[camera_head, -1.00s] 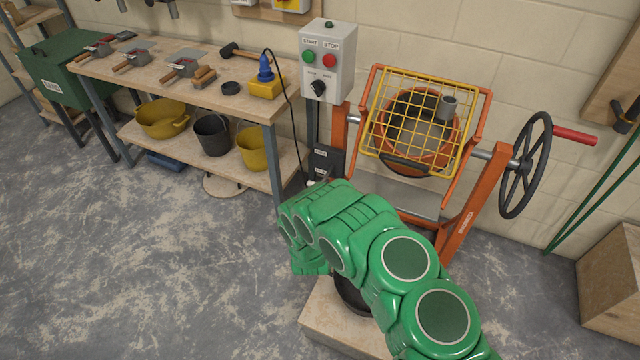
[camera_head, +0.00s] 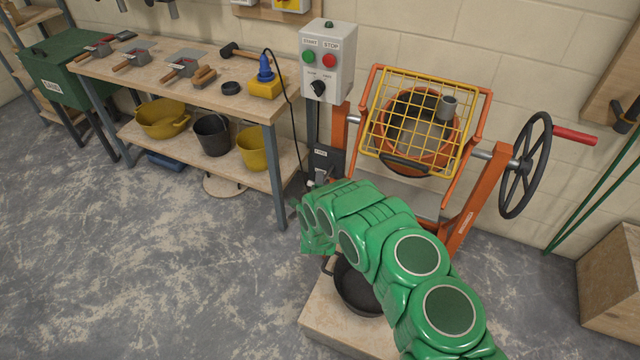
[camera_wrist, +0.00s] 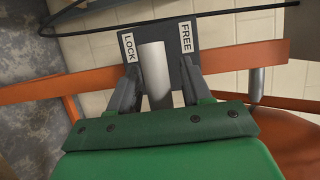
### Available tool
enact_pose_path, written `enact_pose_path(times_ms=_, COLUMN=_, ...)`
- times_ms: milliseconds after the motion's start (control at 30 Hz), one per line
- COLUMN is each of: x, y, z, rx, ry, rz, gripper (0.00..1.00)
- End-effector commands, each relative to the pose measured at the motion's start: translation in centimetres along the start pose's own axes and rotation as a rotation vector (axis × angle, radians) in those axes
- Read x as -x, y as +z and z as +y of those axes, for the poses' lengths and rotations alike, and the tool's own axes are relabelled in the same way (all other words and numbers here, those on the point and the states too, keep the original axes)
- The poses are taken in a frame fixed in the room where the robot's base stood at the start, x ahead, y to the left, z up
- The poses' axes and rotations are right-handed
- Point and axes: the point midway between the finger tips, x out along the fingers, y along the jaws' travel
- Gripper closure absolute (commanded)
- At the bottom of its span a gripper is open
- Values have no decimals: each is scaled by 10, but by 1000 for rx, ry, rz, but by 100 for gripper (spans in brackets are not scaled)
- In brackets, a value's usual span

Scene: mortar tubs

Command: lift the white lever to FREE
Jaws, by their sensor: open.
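The white lever (camera_wrist: 155,75) shows in the wrist view as a pale, round bar on a dark plate (camera_wrist: 178,40). The plate carries a LOCK label on the left and a FREE label on the right. The lever is nearer the LOCK label. My gripper (camera_wrist: 160,66) is open, with one finger on each side of the lever; a gap shows on the right, and contact on the left is unclear. In the head view the dark plate (camera_head: 327,160) sits on the mixer's left post, and my arm hides my fingers.
The orange mixer drum (camera_head: 411,158) under a yellow grid (camera_head: 424,112) is right of the plate. A control box (camera_head: 328,60) is above it, with a black cable (camera_head: 290,100) at left. A black pan (camera_head: 358,288) rests on a wooden block below my arm.

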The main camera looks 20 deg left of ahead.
Motion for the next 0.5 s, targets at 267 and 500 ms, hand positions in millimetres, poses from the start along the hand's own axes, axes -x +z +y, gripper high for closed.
enact_pose_path(times_ms=267, x=0, y=0, z=0, rx=0, ry=0, rz=0, gripper=73)
enact_pose_path(times_ms=500, x=0, y=0, z=0, rx=0, ry=0, rz=0, gripper=100)
